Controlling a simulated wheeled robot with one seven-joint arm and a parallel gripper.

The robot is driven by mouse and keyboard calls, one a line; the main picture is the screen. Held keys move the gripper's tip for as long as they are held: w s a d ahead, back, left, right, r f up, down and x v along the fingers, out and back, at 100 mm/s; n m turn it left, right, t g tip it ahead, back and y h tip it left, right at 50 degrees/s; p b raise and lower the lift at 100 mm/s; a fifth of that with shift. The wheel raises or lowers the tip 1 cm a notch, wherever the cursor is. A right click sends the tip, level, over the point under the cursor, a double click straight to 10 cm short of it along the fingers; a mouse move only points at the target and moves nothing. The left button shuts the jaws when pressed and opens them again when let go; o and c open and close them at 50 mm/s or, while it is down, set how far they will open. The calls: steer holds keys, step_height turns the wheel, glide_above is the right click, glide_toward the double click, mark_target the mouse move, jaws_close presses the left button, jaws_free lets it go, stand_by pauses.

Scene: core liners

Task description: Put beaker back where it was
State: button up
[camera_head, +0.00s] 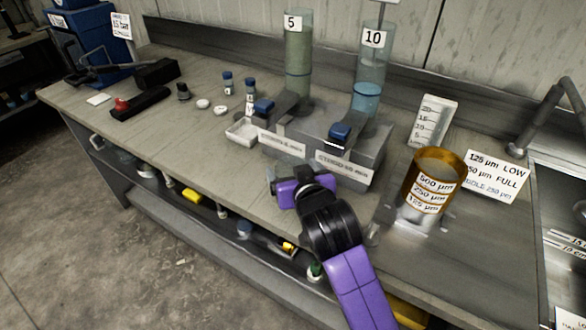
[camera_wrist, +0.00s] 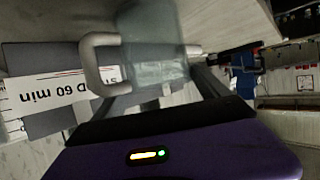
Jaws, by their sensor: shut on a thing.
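My gripper (camera_head: 288,184) is at the front edge of the bench, just in front of the grey two-cylinder stand. In the wrist view a clear, see-through beaker (camera_wrist: 155,50) with a pale loop handle (camera_wrist: 100,64) is between my fingers, and my gripper (camera_wrist: 165,92) is shut on it. The beaker is cut off by the top of that view. In the head view it is mostly hidden by my gripper and wrist. A label reading "60 min" (camera_wrist: 60,88) shows behind the handle.
The grey stand (camera_head: 372,158) holds tall cylinders marked 5 (camera_head: 298,65) and 10 (camera_head: 371,70). A white tray (camera_head: 241,132) and small bottles (camera_head: 228,82) stand left. Bench space (camera_head: 180,135) at front left is clear.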

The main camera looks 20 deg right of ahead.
steer(key=shift+f, duration=0.15)
steer(key=o, duration=1.5)
steer(key=shift+c, duration=0.2)
steer(key=shift+s+r, duration=0.1)
steer(key=shift+r, duration=0.1)
steer(key=v, duration=1.2)
